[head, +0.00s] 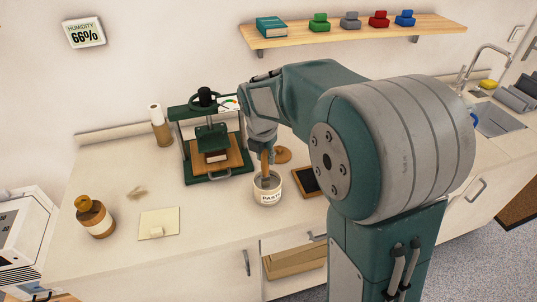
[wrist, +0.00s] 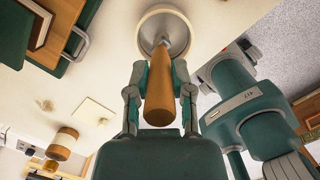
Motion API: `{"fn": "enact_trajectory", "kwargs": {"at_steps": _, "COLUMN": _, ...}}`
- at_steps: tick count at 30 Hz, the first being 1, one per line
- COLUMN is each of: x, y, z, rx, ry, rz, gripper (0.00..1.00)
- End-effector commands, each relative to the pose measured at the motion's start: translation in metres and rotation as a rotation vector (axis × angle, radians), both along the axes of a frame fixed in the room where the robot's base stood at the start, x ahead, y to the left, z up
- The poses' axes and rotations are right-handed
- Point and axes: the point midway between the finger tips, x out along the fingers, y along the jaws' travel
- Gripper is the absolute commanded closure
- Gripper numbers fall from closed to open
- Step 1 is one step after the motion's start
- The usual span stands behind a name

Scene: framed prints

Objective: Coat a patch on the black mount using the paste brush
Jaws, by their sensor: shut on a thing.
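The paste brush has a wooden handle (wrist: 160,98) and a metal ferrule. My gripper (wrist: 160,76) is shut on the handle; in the head view my gripper (head: 265,147) is above the worktop. The brush head reaches down into the white paste pot (head: 269,197), which also shows in the wrist view (wrist: 145,33). The bristles are hidden inside the pot, so I cannot tell how much paste they carry. The black mount (head: 307,181), a dark panel with a brown edge, lies flat just right of the pot, partly hidden by my arm.
A green press (head: 190,160) stands left of the pot, with a brown round lid (head: 283,155) behind the pot. A corked bottle (head: 95,220) and a cream card (head: 160,222) are further left. An open drawer (head: 293,262) juts out below.

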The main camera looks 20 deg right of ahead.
Motion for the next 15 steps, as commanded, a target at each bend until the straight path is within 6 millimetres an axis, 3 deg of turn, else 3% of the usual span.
{"fn": "enact_trajectory", "kwargs": {"at_steps": 15, "x": 0.0, "y": -0.0025, "z": -0.0035, "rx": 0.002, "ry": 0.001, "rz": -0.001, "gripper": 1.0}}
